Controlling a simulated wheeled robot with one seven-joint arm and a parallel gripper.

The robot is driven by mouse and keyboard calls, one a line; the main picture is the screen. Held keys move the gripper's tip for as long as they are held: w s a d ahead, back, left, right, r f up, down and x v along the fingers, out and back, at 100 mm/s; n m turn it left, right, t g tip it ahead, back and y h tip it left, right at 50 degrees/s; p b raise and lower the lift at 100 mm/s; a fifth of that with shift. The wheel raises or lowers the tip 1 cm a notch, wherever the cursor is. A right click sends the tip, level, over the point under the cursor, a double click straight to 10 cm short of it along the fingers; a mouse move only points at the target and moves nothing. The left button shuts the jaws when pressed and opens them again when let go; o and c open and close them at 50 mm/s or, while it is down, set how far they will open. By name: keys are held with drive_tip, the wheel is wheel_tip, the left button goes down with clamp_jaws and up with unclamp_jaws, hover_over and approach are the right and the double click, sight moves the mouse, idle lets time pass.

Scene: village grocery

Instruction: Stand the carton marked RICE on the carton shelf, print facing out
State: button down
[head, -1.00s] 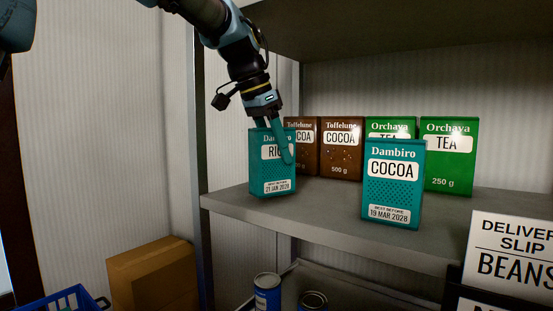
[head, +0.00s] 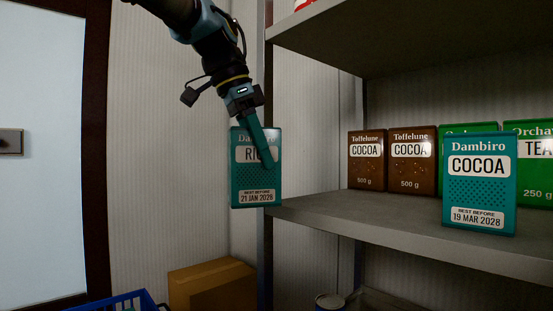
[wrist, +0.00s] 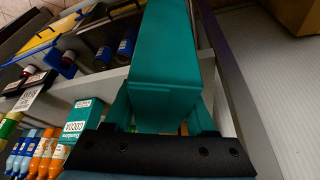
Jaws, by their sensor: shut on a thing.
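The teal Dambiro carton marked RICE (head: 246,184) is upright in my gripper (head: 265,158), its print facing the head camera. One finger crosses its front and partly covers the word RICE. The carton is at the left end of the carton shelf (head: 330,212), overlapping the shelf's post in the head view; whether any of it is over the board I cannot tell. In the wrist view the held carton (wrist: 165,50) shows a plain teal face between the fingers (wrist: 160,115).
A teal COCOA carton (head: 479,190) stands at the shelf front, also in the wrist view (wrist: 83,122). Brown cocoa cartons (head: 411,178) and green tea cartons (head: 535,185) stand behind. Shelf between post and brown cartons is clear. A cardboard box (head: 212,285) and blue basket (head: 115,302) are below.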

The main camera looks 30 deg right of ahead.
drive_tip(key=shift+a+r, duration=0.1)
drive_tip(key=shift+r, duration=0.1)
drive_tip(key=shift+m+g+y+p, duration=0.6)
drive_tip(key=shift+m+p, duration=0.45)
drive_tip(key=shift+m, duration=1.2)
drive_tip(key=shift+m+g+y+p, duration=0.6)
drive_tip(key=shift+m+p, duration=0.5)
drive_tip(key=shift+m, duration=1.2)
drive_tip(key=shift+m+g+y+p, duration=0.6)
drive_tip(key=shift+m+p, duration=0.45)
drive_tip(key=shift+m, duration=1.2)
drive_tip(key=shift+f, duration=0.25)
drive_tip(key=shift+c, duration=0.7)
unclamp_jaws()
